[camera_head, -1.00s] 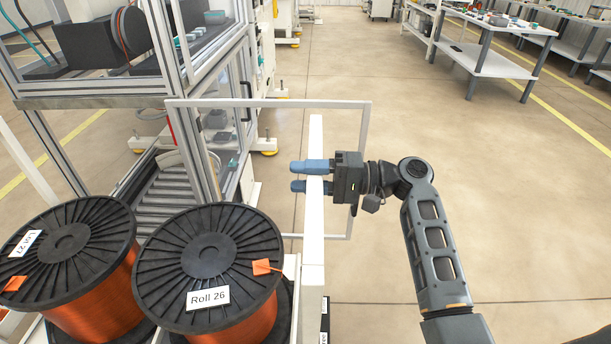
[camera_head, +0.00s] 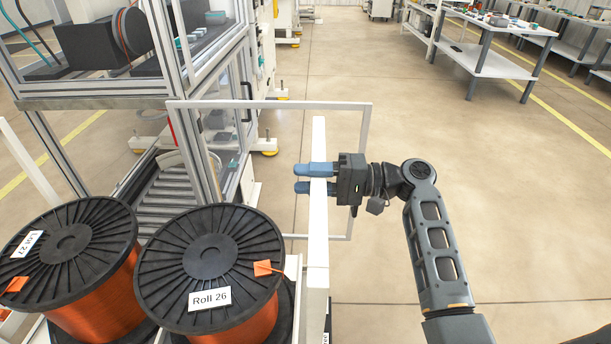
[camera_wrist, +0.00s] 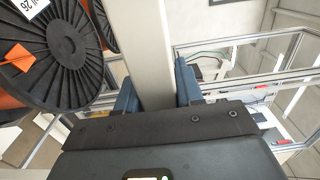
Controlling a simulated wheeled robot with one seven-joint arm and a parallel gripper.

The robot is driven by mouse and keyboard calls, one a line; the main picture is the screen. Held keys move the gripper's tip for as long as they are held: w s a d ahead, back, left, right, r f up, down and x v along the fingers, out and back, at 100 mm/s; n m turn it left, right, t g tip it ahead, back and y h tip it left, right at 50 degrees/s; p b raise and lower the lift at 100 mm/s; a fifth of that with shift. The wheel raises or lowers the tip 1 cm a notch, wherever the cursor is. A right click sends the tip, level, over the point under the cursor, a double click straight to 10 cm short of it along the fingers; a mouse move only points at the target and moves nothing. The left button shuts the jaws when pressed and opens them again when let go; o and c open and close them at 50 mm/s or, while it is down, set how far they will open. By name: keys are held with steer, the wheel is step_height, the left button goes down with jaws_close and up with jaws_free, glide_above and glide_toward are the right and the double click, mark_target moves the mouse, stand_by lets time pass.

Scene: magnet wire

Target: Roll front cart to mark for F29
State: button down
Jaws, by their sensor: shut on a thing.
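The front cart shows as a white frame with an upright handle bar (camera_head: 318,225) at its right side. My gripper (camera_head: 316,178) is shut on this bar, with one blue finger on each side of it. The wrist view shows the bar (camera_wrist: 138,50) between the two blue fingers (camera_wrist: 157,88). No floor mark and no F29 sign can be made out.
A glass-panelled machine frame (camera_head: 205,100) with a roller conveyor (camera_head: 160,195) stands ahead on the left, close to the cart. A workbench (camera_head: 490,55) stands at the far right. The floor (camera_head: 450,150) between is clear.

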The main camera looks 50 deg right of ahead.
steer(key=shift+s+d+f, duration=0.1)
steer(key=shift+s+d, duration=0.35)
steer(key=shift+s, duration=0.1)
steer(key=c, duration=1.1)
jaws_free()
steer(key=o, duration=0.3)
steer(key=v, duration=0.7)
steer(key=shift+s+d, duration=0.15)
steer(key=shift+s, duration=0.25)
